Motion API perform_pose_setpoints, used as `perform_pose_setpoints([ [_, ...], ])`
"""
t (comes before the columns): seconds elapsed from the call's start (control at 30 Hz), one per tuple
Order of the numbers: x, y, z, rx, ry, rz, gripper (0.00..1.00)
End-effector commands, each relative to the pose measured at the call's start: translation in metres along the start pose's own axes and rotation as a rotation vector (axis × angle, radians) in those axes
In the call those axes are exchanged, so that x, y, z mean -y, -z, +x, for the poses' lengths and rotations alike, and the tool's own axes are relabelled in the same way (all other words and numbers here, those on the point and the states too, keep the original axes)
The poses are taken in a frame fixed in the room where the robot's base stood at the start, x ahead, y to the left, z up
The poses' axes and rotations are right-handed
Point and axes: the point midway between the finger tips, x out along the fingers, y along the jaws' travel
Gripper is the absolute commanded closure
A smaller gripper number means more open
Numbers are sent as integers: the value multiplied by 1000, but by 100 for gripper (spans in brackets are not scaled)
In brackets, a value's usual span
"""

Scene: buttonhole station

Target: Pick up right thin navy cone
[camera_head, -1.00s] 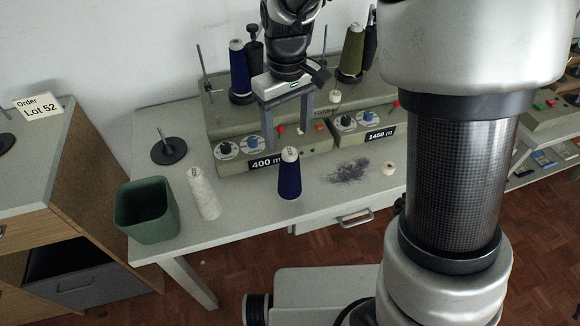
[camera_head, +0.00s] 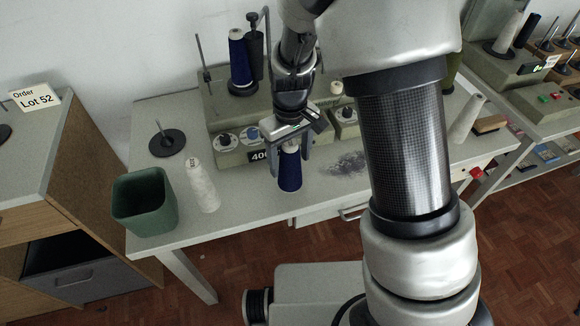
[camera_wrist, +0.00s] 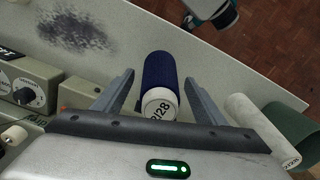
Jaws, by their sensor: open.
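A navy cone (camera_head: 290,172) with a white, numbered top stands upright on the front part of the table. It also shows in the wrist view (camera_wrist: 160,72), between the two fingers. My gripper (camera_head: 290,165) is open, with one finger on each side of this cone; in the wrist view (camera_wrist: 159,78) gaps show between the cone and both fingers. Another navy cone (camera_head: 239,62) sits further left and back on the grey machine.
A white cone (camera_head: 202,188) and a green bin (camera_head: 145,203) stand to the left. The machine (camera_head: 226,152) is close behind the cone. A dark smudge (camera_head: 343,163) marks the table on the right. My arm hides part of the right side.

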Motion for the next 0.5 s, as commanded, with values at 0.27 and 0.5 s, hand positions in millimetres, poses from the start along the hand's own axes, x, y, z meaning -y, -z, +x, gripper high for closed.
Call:
perform_pose_setpoints([
  [0.27, 0, 0, 0, 0, 0, 0, 50],
  [0.5, 0, 0, -1, -1, 0, 0, 79],
])
